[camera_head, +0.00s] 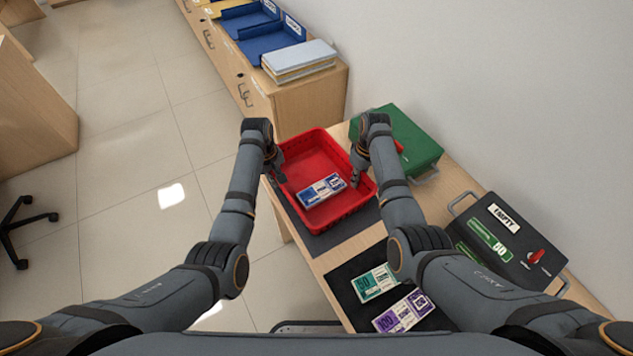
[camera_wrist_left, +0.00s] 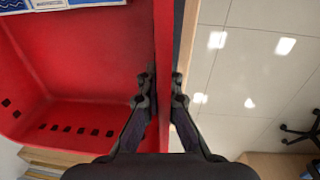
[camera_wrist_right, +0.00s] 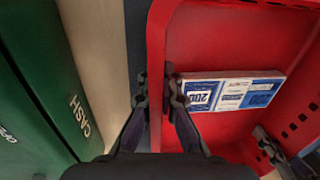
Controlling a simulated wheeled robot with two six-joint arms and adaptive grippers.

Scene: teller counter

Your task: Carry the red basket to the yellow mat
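The red basket (camera_head: 345,212) is over a dark mat (camera_head: 330,243) on the wooden counter, with a banknote bundle (camera_head: 321,190) inside. I cannot tell whether it is raised. My left gripper (camera_head: 278,172) is at its left wall; in the left wrist view its fingers (camera_wrist_left: 164,88) close on both sides of that wall. My right gripper (camera_head: 357,178) is at the right wall; in the right wrist view its fingers (camera_wrist_right: 157,88) pinch that wall. A small yellowish patch (camera_head: 226,6) shows on the far cabinet, perhaps the yellow mat.
A green cash box (camera_head: 410,140) stands close right of the basket. A black box (camera_head: 505,245) with a red knob is further right. Banknote bundles (camera_head: 404,312) lie on a nearer dark mat. Blue trays (camera_head: 268,40) and stacked books (camera_head: 299,60) occupy the far cabinet. Floor at left is open.

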